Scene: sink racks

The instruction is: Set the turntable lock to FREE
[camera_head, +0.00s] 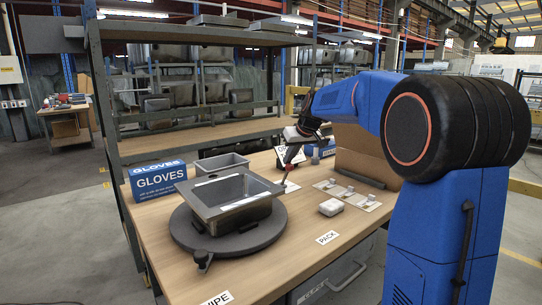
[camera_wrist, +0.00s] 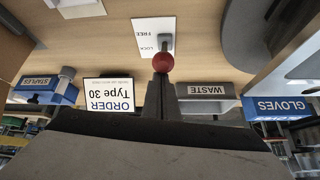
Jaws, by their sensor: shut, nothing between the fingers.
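My gripper (camera_head: 291,157) points down over the table beside the sink's right corner. Its dark fingers (camera_wrist: 162,98) are shut and empty. A red ball knob (camera_wrist: 163,62) shows right at the fingertips in the wrist view; I cannot tell whether they touch. In the head view the knob (camera_head: 290,167) is small, just below the fingers. A white card marked LOCK and FREE (camera_wrist: 148,46) lies by the knob, its text upside down in the wrist view. The lever's setting cannot be read. The round dark turntable (camera_head: 220,245) bears a grey metal sink (camera_head: 222,188).
A blue GLOVES box (camera_head: 158,180) and a grey bin (camera_head: 212,163) stand behind the sink. An ORDER sign (camera_wrist: 109,96) and WASTE bin (camera_wrist: 207,91) are near the gripper. The table's front right is mostly clear.

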